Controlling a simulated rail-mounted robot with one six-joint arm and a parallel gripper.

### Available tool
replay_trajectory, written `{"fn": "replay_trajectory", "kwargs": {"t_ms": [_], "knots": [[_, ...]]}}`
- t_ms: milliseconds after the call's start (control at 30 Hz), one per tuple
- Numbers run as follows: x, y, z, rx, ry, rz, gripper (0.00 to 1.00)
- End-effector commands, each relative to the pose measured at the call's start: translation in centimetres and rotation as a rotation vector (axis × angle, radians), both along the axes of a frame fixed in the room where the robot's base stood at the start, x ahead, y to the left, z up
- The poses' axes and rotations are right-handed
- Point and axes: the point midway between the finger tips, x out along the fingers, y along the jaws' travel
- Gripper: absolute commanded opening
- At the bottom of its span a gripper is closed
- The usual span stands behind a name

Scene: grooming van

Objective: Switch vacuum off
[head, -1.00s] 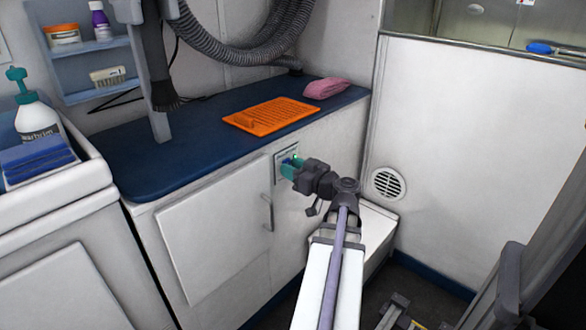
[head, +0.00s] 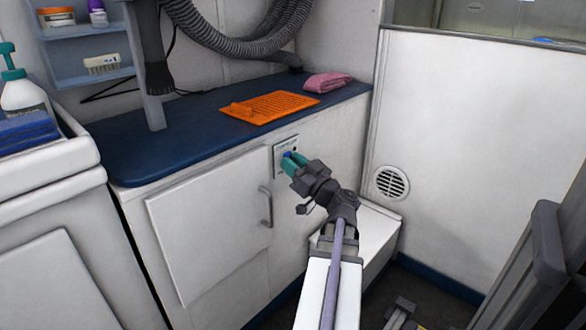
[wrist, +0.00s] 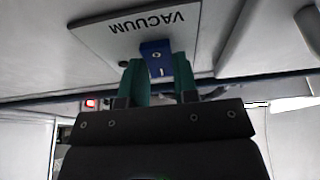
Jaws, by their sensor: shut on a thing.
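The vacuum switch plate (head: 285,148) is a pale square on the front of the white cabinet, just under the blue counter edge. In the wrist view the plate (wrist: 120,32) shows the word VACUUM upside down. A blue switch lever (wrist: 155,48) with a white mark sticks out from it. My gripper (head: 291,160) has teal fingers and reaches the plate from the lower right. In the wrist view my gripper (wrist: 161,72) is shut on the blue lever, one finger on each side. The fingers partly hide the lever in the head view.
A cabinet door with a grey handle (head: 266,207) is left of the plate. An orange mat (head: 270,107) and a folded pink cloth (head: 327,83) lie on the blue counter (head: 185,140). A grey hose (head: 235,45) hangs above. A small red light (wrist: 91,103) shows in the wrist view.

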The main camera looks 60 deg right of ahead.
Motion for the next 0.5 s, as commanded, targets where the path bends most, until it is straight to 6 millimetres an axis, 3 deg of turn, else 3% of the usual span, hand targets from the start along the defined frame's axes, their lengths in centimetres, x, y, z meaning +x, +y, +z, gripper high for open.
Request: {"fn": "replay_trajectory", "kwargs": {"t_ms": [67, 100, 333, 500], "knots": [[0.0, 0.01, 0.0, -0.001, 0.001, 0.0, 0.04], [0.0, 0.01, 0.0, -0.001, 0.001, 0.0, 0.29], [0.0, 0.01, 0.01, -0.001, 0.001, 0.0, 0.51], [0.0, 0.0, 0.01, -0.001, 0.001, 0.0, 0.53]]}}
